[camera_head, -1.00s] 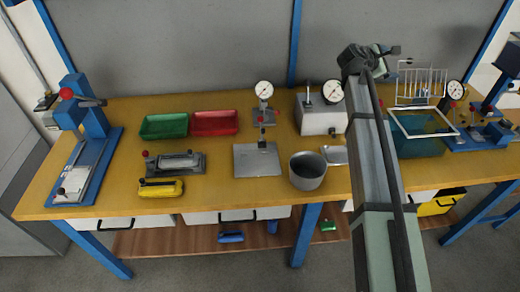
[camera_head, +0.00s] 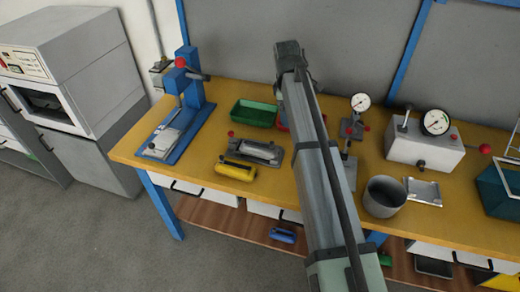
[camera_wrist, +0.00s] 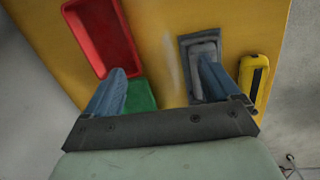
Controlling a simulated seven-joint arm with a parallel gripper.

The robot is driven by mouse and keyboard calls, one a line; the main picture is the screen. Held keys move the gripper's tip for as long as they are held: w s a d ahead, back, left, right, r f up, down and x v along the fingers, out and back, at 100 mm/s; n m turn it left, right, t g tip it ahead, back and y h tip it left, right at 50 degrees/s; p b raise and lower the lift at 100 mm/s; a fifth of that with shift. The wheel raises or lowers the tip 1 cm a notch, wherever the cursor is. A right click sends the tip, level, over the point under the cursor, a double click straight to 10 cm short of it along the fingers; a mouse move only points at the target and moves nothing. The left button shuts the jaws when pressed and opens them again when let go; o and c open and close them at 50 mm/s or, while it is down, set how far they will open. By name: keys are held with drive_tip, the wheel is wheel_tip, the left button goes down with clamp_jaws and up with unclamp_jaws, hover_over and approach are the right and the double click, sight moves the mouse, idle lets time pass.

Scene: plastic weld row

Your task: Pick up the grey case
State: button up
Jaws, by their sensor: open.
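The grey case (camera_head: 256,151) is a light grey rounded piece lying in a dark grey holder (camera_head: 234,144) with a red knob, on the yellow bench. In the wrist view the grey case (camera_wrist: 203,49) lies in its dark frame at the upper right, partly hidden by my right finger. My gripper (camera_wrist: 162,68) is open, with nothing between its fingers. It hangs above the bench, with the left finger over the green bin and the right finger over the holder. In the head view my arm's end is over the bench and its fingers are hidden.
A yellow tool (camera_head: 236,171) with a black handle lies just in front of the holder. A green bin (camera_head: 254,113) and a red bin (camera_wrist: 101,35) stand behind it. A blue press (camera_head: 190,95) stands left; a grey pot (camera_head: 383,197) and gauges stand right.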

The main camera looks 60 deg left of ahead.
drive_tip(key=g, duration=0.2)
hover_over(259, 145)
drive_tip(key=shift+n, duration=0.4)
wheel_tip(259, 145, down, 14)
drive_tip(key=shift+r, duration=0.15)
drive_tip(key=c, duration=1.3)
drive_tip(key=shift+o, duration=0.2)
drive_tip(key=shift+r, duration=0.1)
